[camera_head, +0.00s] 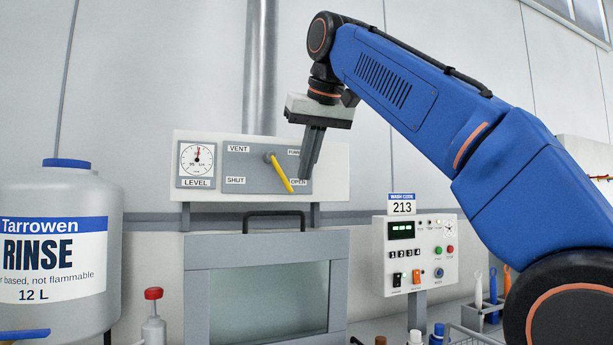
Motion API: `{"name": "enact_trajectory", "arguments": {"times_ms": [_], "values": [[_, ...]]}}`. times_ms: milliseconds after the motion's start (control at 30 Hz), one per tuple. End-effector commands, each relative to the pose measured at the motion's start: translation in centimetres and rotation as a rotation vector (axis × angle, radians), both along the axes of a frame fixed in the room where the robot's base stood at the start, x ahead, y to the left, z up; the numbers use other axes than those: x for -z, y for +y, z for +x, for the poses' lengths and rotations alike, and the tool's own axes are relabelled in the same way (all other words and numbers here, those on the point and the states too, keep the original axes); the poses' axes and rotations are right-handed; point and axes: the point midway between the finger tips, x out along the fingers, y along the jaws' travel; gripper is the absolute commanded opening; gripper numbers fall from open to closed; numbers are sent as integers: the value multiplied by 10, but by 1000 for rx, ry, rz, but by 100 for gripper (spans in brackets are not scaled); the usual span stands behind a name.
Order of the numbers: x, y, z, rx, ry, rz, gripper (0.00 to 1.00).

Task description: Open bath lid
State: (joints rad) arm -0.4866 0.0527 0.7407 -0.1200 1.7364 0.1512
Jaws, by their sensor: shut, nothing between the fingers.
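The bath (196,300) is a grey framed box at the lower middle, with a dark greenish window (268,300) in its front. A black bar handle (278,213) stands at its top edge. I take the handled panel to be the lid; it looks shut, and its lower part is cut off by the frame. My gripper (308,176) points down, shut and empty, above and to the right of the handle. It is in front of the valve panel (225,160) and apart from the handle in the picture.
The valve panel's yellow lever (280,172) points down right toward the OPEN label, beside my fingers. A level gauge (197,160) is at its left. A control box (450,262) reading 213 stands right. A rinse jug (60,255) and a red-topped bottle (153,322) stand left.

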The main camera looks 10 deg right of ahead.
Motion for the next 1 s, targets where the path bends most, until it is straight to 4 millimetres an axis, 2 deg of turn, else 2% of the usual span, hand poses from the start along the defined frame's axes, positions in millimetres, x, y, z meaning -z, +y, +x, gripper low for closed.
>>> {"name": "enact_trajectory", "arguments": {"times_ms": [300,500,700,1000], "values": [[43,8,28,0,2,-2,0],[62,12,42,0,1,-2,0],[70,13,48,-1,-1,-2,0],[71,14,48,-1,-1,-2,0]]}}
